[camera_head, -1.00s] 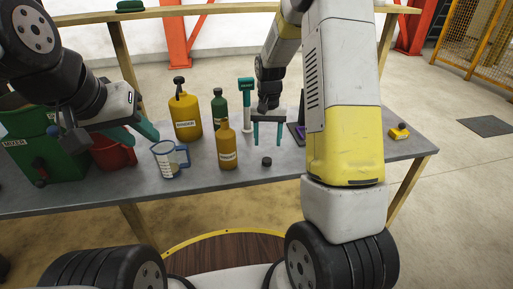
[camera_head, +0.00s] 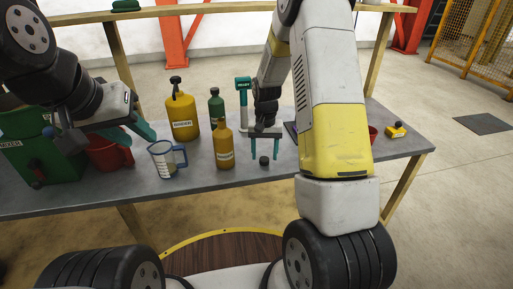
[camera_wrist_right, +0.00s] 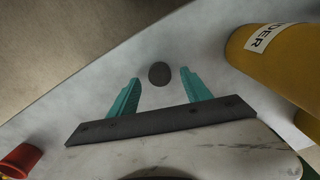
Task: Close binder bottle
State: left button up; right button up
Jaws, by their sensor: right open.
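The smaller yellow binder bottle (camera_head: 224,148) stands upright on the table with its narrow neck bare. It also shows in the right wrist view (camera_wrist_right: 275,65), with part of its label. A small black cap (camera_head: 264,160) lies on the table to the right of the bottle. My right gripper (camera_head: 263,155) is open and low over the table, with its fingers on either side of the cap. In the right wrist view the cap (camera_wrist_right: 159,73) is between the teal fingertips, apart from both. My left gripper (camera_head: 132,137) is at the left, its fingers apart and empty, near the red jug.
A larger yellow bottle with a black top (camera_head: 182,117) and a green bottle (camera_head: 217,108) stand behind. A measuring jug (camera_head: 165,160), a red jug (camera_head: 105,155) and a green mixer (camera_head: 45,160) are at the left. A yellow block (camera_head: 396,130) is at the right.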

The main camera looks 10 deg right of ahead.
jog(key=shift+f, duration=0.7)
jog(key=shift+c, duration=0.5)
grip_shut()
jog(key=shift+r, duration=0.1)
jog(key=shift+r, duration=0.5)
jog(key=r, duration=0.1)
jog(key=s+r, duration=0.1)
jog(key=shift+a+r, duration=0.1)
jog(key=shift+r, duration=0.2)
jog(key=s+a+r, duration=0.1)
jog(key=s+a, duration=0.1)
jog(key=s, duration=1.2)
jog(key=shift+s+a+r, duration=0.15)
jog(key=shift+s+a, duration=0.1)
jog(key=shift+s, duration=0.15)
